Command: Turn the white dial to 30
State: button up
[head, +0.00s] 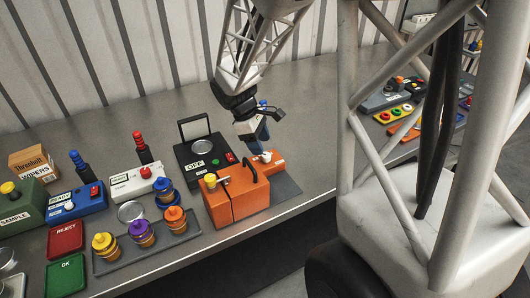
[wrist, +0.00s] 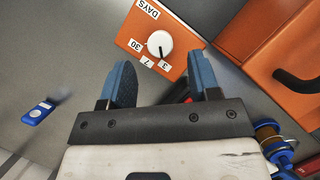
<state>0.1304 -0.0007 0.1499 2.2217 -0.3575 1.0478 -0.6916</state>
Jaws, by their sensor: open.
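The white dial (wrist: 159,44) sits on an orange panel (wrist: 128,40) marked DAYS, with labels 30, 7 and 3 along one side. Its black pointer mark appears to aim at the 3 label. In the head view the dial (head: 265,156) is small and partly hidden by my gripper (head: 262,145). In the wrist view my gripper (wrist: 161,62) is open, its two blue fingers apart, with the dial just beyond the gap between the fingertips. Nothing is held.
A larger orange case (head: 228,203) with a black handle stands close beside the dial panel. A black scale marked OFF (head: 196,162) is to the left. A tray (head: 181,236) of colored spools lies front left. A blue fob-like item (wrist: 38,112) shows in the wrist view.

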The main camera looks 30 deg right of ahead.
aim_at(266, 155)
jog(key=shift+x, duration=2.2)
jog(key=c, duration=0.9)
